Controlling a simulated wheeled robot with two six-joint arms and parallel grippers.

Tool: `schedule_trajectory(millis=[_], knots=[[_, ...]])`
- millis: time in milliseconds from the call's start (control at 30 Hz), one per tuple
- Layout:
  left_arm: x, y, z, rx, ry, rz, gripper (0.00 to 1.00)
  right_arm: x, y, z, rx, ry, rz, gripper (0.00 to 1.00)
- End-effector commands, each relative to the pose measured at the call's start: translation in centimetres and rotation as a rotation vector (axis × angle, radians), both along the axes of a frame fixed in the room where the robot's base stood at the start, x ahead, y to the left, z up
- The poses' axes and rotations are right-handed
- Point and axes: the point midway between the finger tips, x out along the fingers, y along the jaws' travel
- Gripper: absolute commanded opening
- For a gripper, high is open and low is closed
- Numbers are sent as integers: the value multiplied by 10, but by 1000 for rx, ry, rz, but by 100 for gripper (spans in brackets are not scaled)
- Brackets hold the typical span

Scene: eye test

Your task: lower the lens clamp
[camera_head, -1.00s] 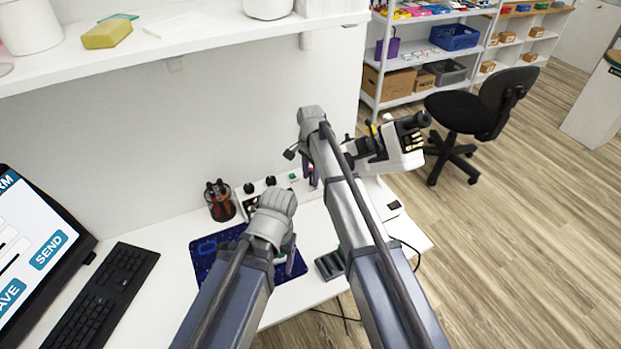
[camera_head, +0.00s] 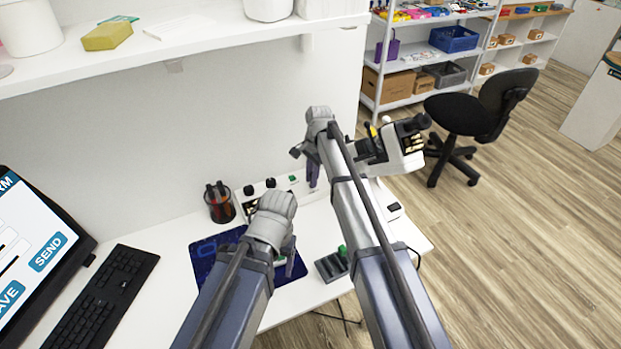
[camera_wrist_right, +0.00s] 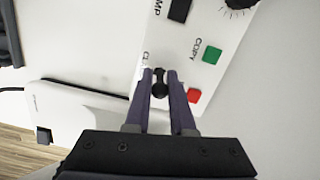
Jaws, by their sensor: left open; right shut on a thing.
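A white control panel (camera_head: 248,193) stands at the back of the bench and fills the upper middle of the right wrist view (camera_wrist_right: 181,55). A black ball-ended knob (camera_wrist_right: 160,86) sits on it beside a partly hidden label starting "CL". My right gripper (camera_wrist_right: 160,76) is shut on this knob. In the head view my right gripper (camera_head: 313,176) points down at the panel's right part, and the knob is hidden there. The lens clamp itself cannot be made out. My left gripper (camera_head: 286,262) is open, low over the dark blue mat (camera_head: 207,262).
A green button (camera_wrist_right: 212,54) and a red button (camera_wrist_right: 194,96) sit close to the right fingers. A microscope (camera_head: 395,150) stands right of the right arm. A grey slotted tray (camera_head: 328,268), pen cup (camera_head: 219,203) and keyboard (camera_head: 105,300) lie nearby. A shelf (camera_head: 200,45) overhangs the back.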

Motion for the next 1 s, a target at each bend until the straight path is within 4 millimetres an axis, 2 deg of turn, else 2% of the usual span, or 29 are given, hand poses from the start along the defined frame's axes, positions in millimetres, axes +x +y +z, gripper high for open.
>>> schedule_trajectory(millis=[300, 667, 700, 900, 1000], knots=[[0, 0, -17, 0, 0, 0, 71, 5, -12, -5, 232, 97, 0, 0], [0, 0, -17, 0, 0, 0, 71, 3, -12, -3, 252, 107, 2, 0], [0, 0, -17, 0, 0, 0, 71, 3, -12, -3, 252, 107, 2, 25], [0, 0, -17, 0, 0, 0, 71, 4, -12, -3, 252, 105, 2, 48], [0, 0, -17, 0, 0, 0, 71, 4, -12, -3, 252, 105, 1, 48]])
